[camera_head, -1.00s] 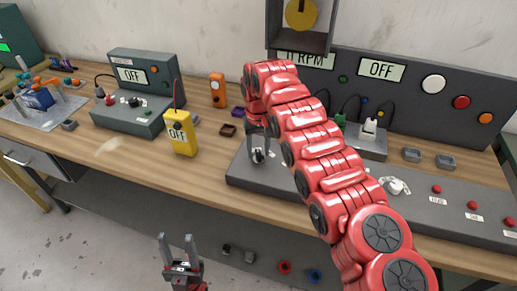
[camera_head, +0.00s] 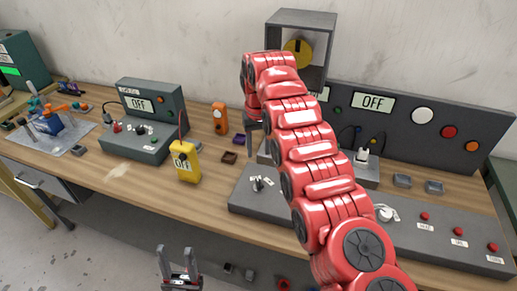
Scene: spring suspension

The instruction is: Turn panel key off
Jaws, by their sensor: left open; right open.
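The panel key (camera_head: 257,184) is a small dark knob with a light top. It sits upright on the left end of the low grey control panel (camera_head: 459,228), with small white labels beside it. Its exact turn angle is too small to tell. My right gripper (camera_head: 254,127) is above and behind the key, apart from it; its fingers are partly hidden by my red arm. It is open and holds nothing that I can see. My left gripper (camera_head: 177,252) is open and empty, low in front of the bench edge.
A box with a yellow disc (camera_head: 297,54) stands behind my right arm. Red buttons (camera_head: 458,231) line the panel's right.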

